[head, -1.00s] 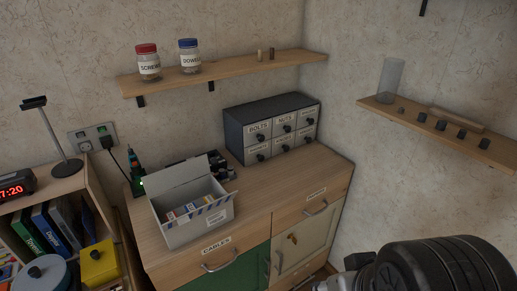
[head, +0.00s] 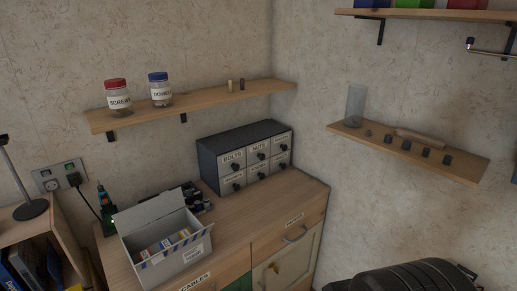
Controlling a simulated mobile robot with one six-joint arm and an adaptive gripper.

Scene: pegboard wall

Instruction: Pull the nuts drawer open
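The nuts drawer (head: 258,152) is in the top row, middle, of a small dark drawer cabinet (head: 243,136) on the wooden counter. It has a pale front labelled NUTS and a dark round knob, and it looks shut. The bolts drawer (head: 233,161) is to its left, and another drawer is to its right. A black rounded part of my arm shows at the bottom right, well apart from the cabinet. My gripper's fingers are not in view.
An open cardboard box (head: 165,243) with small packets stands on the counter in front of the cabinet, to the left. A wall shelf (head: 205,99) with jars is above. A right wall shelf (head: 400,150) holds a glass and small dark pieces. Counter space right of the box is clear.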

